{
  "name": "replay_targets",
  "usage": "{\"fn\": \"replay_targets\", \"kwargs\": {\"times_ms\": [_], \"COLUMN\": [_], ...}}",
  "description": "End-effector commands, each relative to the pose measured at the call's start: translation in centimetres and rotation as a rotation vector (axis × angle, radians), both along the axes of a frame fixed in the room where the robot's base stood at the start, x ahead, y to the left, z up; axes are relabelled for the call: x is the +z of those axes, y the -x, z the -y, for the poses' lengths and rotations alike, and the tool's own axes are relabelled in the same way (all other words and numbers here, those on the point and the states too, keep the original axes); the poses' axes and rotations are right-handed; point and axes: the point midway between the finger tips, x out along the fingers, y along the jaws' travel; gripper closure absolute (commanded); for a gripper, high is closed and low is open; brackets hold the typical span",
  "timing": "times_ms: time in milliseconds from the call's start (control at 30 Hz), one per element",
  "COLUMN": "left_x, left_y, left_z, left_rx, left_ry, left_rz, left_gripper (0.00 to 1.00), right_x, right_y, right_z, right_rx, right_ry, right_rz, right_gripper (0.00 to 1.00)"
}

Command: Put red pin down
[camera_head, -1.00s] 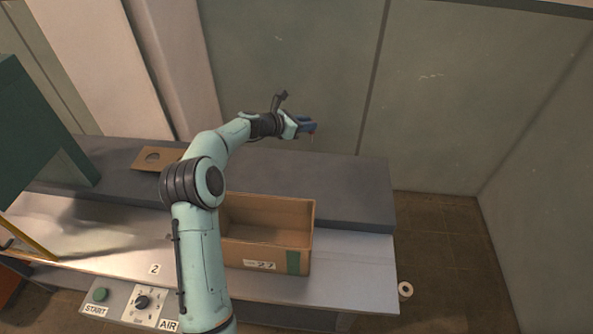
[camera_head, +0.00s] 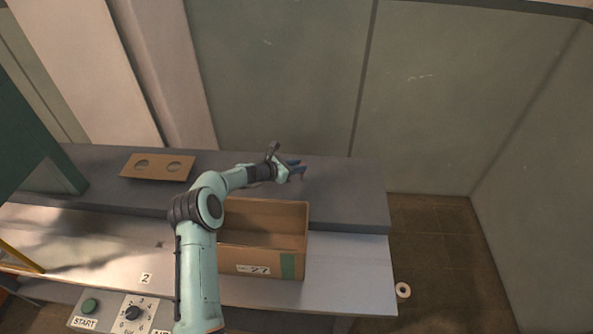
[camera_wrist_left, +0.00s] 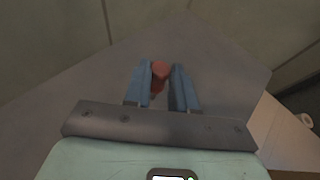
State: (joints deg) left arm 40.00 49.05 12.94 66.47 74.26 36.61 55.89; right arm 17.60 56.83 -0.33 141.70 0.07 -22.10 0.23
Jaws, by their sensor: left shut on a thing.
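My left gripper (camera_head: 298,168) is over the right part of the grey raised shelf (camera_head: 345,195), behind the cardboard box. In the left wrist view its blue fingers (camera_wrist_left: 162,88) are shut on the red pin (camera_wrist_left: 160,70), whose rounded red end shows between the fingertips. The grey shelf surface lies below the pin; I cannot tell whether the pin touches it. In the head view the pin is too small or hidden to make out. My right gripper is not in view.
An open cardboard box (camera_head: 270,255) marked 27 stands in front of the shelf. A brown plate with two holes (camera_head: 157,167) lies on the shelf at left. A control panel (camera_head: 125,312) is at the front. A white roll (camera_head: 403,289) lies on the floor. The shelf's right end is clear.

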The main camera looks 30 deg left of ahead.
Motion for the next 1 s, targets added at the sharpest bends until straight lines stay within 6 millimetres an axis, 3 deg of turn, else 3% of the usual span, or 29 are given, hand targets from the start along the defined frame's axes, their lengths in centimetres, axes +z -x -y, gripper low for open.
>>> {"fn": "replay_targets", "kwargs": {"times_ms": [100, 467, 500, 567, 933, 1000], "left_x": [-1.8, -2.2, -2.3, -2.3, -1.8, -1.8], "left_y": [0.0, 0.0, 0.0, 0.0, 0.0, 0.7], "left_z": [0.0, 0.0, 0.0, 0.0, 0.0, -0.3], "left_rx": [0.001, 0.0, 0.0, 0.0, 0.0, 0.001], "left_ry": [0.003, 0.0, 0.0, 0.0, -0.001, -0.001], "left_rz": [-0.001, 0.0, 0.0, 0.0, 0.001, -0.001], "left_gripper": [1.0, 1.0, 0.71, 0.52, 0.49, 0.49], "right_x": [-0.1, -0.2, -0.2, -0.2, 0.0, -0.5], "right_y": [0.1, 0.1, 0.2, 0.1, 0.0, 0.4], "right_z": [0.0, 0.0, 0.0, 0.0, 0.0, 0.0], "right_rx": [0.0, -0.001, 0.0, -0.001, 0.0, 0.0], "right_ry": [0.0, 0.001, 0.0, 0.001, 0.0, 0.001], "right_rz": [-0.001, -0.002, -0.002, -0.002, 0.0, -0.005], "right_gripper": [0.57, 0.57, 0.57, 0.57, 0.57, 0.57]}}
